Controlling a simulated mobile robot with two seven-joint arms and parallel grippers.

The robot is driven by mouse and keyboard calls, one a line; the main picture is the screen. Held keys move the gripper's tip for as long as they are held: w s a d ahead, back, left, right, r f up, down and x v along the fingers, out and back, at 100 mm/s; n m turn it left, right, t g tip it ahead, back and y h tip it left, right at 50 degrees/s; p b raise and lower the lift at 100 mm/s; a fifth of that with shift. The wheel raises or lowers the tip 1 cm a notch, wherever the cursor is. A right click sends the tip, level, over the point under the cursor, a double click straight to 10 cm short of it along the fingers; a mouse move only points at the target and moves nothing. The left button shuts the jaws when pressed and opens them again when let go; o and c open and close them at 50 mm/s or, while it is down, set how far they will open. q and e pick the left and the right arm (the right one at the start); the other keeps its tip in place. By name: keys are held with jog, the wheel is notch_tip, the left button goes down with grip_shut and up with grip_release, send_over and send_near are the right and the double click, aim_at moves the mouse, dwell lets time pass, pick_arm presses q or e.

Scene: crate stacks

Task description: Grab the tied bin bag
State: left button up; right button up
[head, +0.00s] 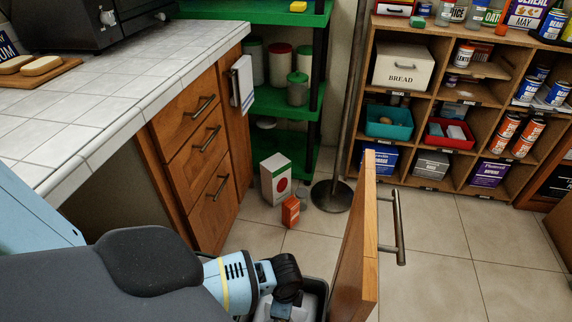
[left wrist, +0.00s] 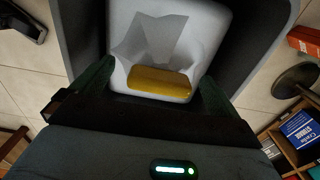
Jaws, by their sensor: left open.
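The bin bag (left wrist: 190,38) is white with a gathered top and a yellow band (left wrist: 158,83) across it. It sits inside a dark grey bin (left wrist: 262,25) in the left wrist view. My left gripper (left wrist: 155,92) is open, with one finger on each side of the yellow band; I cannot tell whether they touch the bag. In the head view my left arm reaches down into the bin (head: 319,289) at the bottom edge, and the arm hides most of the bag. My right gripper is not in view.
An open wooden door (head: 358,245) with a metal handle stands right of the bin. A white box (head: 275,180) and an orange box (head: 291,211) stand on the floor beyond. A drawer cabinet (head: 198,140) is at left, a shelf (head: 440,100) at back right. Floor at right is clear.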

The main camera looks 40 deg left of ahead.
pick_arm(q)
notch_tip(320, 180, down, 2)
jog(key=shift+f+b, duration=0.1)
jog(key=shift+b, duration=0.2)
